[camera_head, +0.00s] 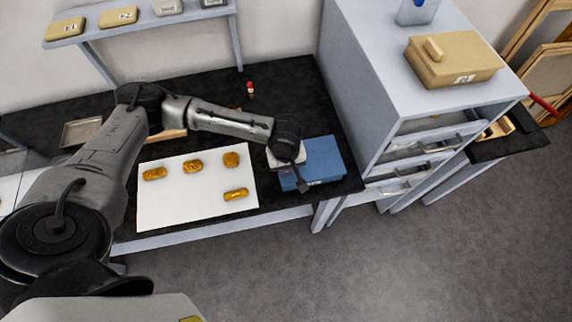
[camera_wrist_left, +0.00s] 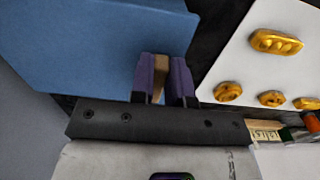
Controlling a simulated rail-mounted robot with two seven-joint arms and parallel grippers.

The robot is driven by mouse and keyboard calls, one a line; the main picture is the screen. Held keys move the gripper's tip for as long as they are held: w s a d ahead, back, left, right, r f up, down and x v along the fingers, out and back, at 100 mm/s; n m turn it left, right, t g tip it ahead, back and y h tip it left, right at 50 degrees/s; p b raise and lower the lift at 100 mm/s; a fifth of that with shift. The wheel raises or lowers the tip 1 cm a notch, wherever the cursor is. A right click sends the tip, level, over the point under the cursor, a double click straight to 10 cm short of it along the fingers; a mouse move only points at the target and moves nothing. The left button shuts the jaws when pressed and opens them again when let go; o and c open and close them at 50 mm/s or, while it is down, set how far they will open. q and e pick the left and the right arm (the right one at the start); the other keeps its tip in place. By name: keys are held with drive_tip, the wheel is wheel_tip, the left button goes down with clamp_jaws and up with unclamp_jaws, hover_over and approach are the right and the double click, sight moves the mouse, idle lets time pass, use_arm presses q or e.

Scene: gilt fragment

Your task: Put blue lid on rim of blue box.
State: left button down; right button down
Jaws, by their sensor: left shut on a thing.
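A blue box-shaped thing (camera_head: 322,158) with a flat blue top sits at the right end of the black bench in the head view. Its top fills the upper left of the left wrist view (camera_wrist_left: 85,40). The lid and box cannot be told apart, and whether the lid is seated on the rim cannot be seen. My left gripper (camera_head: 301,184) is over the left part of the blue top. In the left wrist view its purple-padded fingers (camera_wrist_left: 164,82) are shut on a narrow tan handle-like piece (camera_wrist_left: 158,80) beside the blue edge. My right gripper is not in view.
A white sheet (camera_head: 205,210) with several gold pieces lies left of the blue box. A grey drawer cabinet (camera_head: 352,75) stands to the right, with a tan lidded box (camera_head: 462,68) on top. A shelf (camera_head: 150,22) holds more boxes. A small red-capped bottle (camera_head: 250,88) stands behind.

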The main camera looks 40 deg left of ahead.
use_arm(q)
drive_tip(key=c, duration=1.1)
unclamp_jaws()
wheel_tip(320, 180, up, 12)
drive_tip(key=p, duration=0.2)
drive_tip(key=s+d+f+m+t+h, duration=0.1)
drive_tip(key=s+d+f+m+h, duration=0.1)
drive_tip(key=s+d+f+m, duration=0.3)
drive_tip(key=s+d+f+m+t+h, duration=0.25)
drive_tip(key=d+m, duration=0.25)
drive_tip(key=d, duration=0.3)
drive_tip(key=s+a+f+m+y, duration=0.3)
drive_tip(key=s+a+f, duration=0.3)
drive_tip(key=s, duration=0.6)
drive_tip(key=a+y, duration=0.1)
drive_tip(key=a, duration=0.1)
drive_tip(key=shift+s+a, duration=0.25)
drive_tip(key=shift+a, duration=0.15)
